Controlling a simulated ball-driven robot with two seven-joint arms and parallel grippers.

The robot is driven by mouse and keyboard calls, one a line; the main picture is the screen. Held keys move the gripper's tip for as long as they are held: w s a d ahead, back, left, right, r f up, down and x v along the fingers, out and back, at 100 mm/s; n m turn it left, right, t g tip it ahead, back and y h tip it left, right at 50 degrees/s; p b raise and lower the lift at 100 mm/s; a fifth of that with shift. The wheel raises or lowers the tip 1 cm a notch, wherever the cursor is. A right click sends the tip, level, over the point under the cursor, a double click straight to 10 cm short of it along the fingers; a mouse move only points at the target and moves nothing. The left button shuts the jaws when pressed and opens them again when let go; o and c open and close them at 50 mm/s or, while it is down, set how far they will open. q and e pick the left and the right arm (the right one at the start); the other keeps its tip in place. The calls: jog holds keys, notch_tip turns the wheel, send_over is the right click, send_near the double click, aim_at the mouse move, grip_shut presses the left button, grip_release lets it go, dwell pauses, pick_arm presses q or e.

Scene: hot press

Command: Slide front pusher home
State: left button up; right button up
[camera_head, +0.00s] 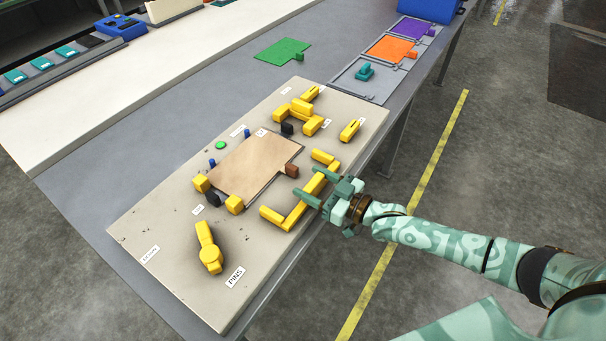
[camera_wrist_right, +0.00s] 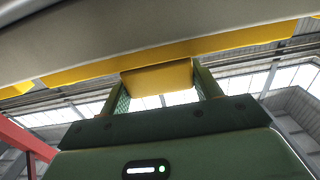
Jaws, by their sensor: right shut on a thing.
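The front pusher (camera_head: 297,215) is a yellow bar on the near right side of the beige fixture board (camera_head: 150,215). My right gripper (camera_head: 316,185) is shut on its yellow handle block, with one finger on each side. The right wrist view shows the yellow block (camera_wrist_right: 157,78) between the two fingers (camera_wrist_right: 160,92), with the yellow bar across behind it. The bar looks apart from the sheet. My left gripper is not in view.
Other yellow fittings, among them a lever (camera_head: 208,247), a clamp (camera_head: 300,108) and a latch (camera_head: 349,130), stand around the sheet. Behind are a green plate (camera_head: 283,51) and a grey tray (camera_head: 372,86) with coloured pieces.

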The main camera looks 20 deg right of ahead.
jog(key=shift+f, duration=0.15)
jog(key=o, duration=1.2)
jog(key=shift+s+d, duration=0.1)
jog(key=shift+c, duration=0.2)
jog(key=shift+o, duration=1.2)
jog(key=shift+s+d, duration=0.1)
jog(key=p+v, duration=0.1)
jog(key=v, duration=1.5)
jog(key=shift+d, duration=0.15)
jog(key=shift+s, duration=0.15)
